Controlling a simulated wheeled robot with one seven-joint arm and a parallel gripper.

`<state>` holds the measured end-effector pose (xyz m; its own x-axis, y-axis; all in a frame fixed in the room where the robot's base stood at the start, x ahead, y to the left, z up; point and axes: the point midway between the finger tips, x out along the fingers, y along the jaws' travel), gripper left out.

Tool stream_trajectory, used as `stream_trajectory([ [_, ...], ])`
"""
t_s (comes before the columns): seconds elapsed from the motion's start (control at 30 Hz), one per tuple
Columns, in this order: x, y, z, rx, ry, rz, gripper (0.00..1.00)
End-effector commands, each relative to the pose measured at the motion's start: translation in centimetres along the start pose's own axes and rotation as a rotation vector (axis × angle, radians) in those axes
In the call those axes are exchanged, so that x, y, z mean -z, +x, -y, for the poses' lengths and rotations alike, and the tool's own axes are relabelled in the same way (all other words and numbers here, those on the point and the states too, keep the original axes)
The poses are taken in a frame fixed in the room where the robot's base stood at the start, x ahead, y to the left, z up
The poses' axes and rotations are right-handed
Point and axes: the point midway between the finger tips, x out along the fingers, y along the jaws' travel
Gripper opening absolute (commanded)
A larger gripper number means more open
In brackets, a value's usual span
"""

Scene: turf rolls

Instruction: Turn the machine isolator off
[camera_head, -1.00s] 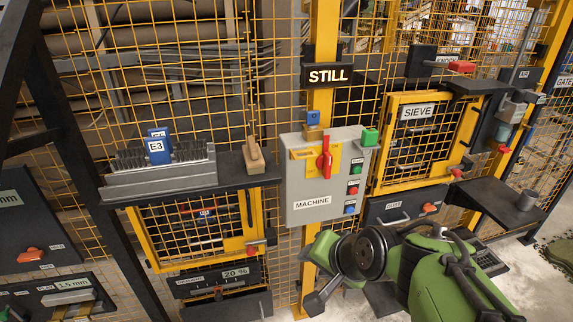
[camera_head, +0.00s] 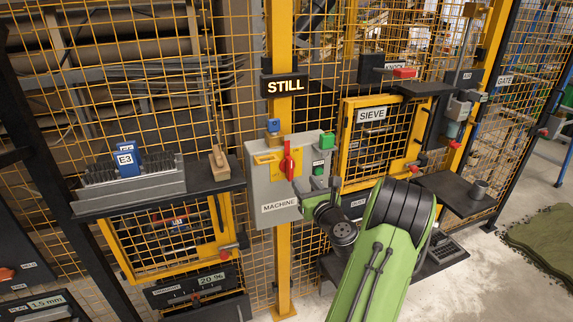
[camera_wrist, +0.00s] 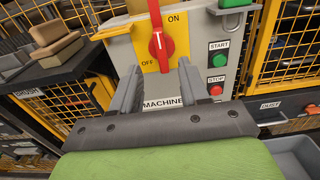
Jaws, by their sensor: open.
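The grey machine box (camera_head: 271,215), labelled MACHINE, hangs on the yellow post. Its red isolator handle (camera_head: 289,160) stands upright on a yellow plate. In the wrist view the red handle (camera_wrist: 161,42) points up, with OFF at its lower left and ON at its upper right. My gripper (camera_wrist: 168,85) is open, its two grey fingers in front of the box and below the handle, apart from it. In the head view my green arm covers the lower right of the box, and my gripper (camera_head: 322,190) is partly hidden.
START (camera_wrist: 231,28) and STOP (camera_wrist: 217,89) buttons sit right of the handle. A STILL sign (camera_head: 286,86) hangs above. A shelf (camera_head: 150,196) juts out at left.

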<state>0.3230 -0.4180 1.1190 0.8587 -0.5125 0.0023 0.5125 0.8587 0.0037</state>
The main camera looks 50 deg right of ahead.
Motion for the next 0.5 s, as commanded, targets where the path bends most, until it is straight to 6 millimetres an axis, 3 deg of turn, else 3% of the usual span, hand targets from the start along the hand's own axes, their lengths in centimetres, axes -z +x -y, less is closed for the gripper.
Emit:
stream_trajectory([
  [0.3,-0.3,7.9,-0.2,-0.005,-0.006,0.001,0.45],
  [0.5,-0.1,10.2,-0.1,-0.002,-0.003,-0.002,0.45],
])
